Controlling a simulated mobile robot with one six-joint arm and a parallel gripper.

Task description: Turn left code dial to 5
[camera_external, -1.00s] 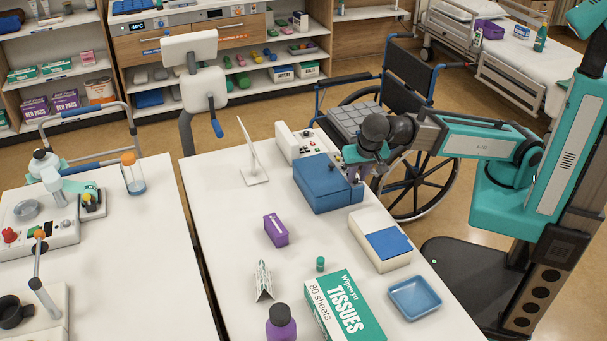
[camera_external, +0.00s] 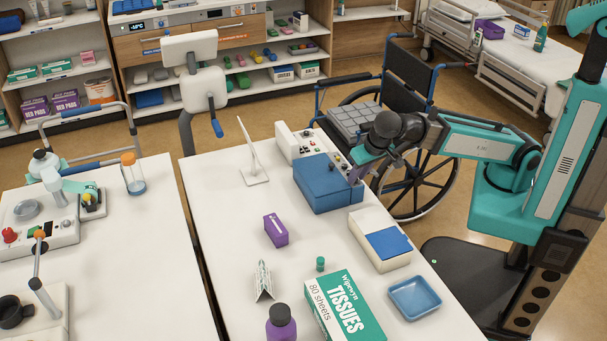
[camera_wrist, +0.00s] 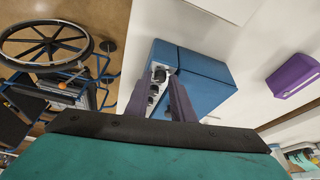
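A blue box (camera_external: 325,188) stands at the far right edge of the white table. A pale panel with a row of small dark dials (camera_wrist: 153,89) is on its side in the wrist view. The numbers on the dials are too small to read. My gripper (camera_external: 355,170) is at the panel side of the box, pointing down toward it in the external view. In the wrist view its two purple fingers (camera_wrist: 166,84) stand apart, with dials visible between them. I see nothing held. I cannot tell whether a finger touches a dial.
A white device with buttons (camera_external: 296,143) stands just behind the box. A white box with a blue top (camera_external: 375,250), a purple box (camera_external: 276,230) and a tissue box (camera_external: 340,312) are nearer. A wheelchair (camera_external: 408,190) stands beyond the table edge.

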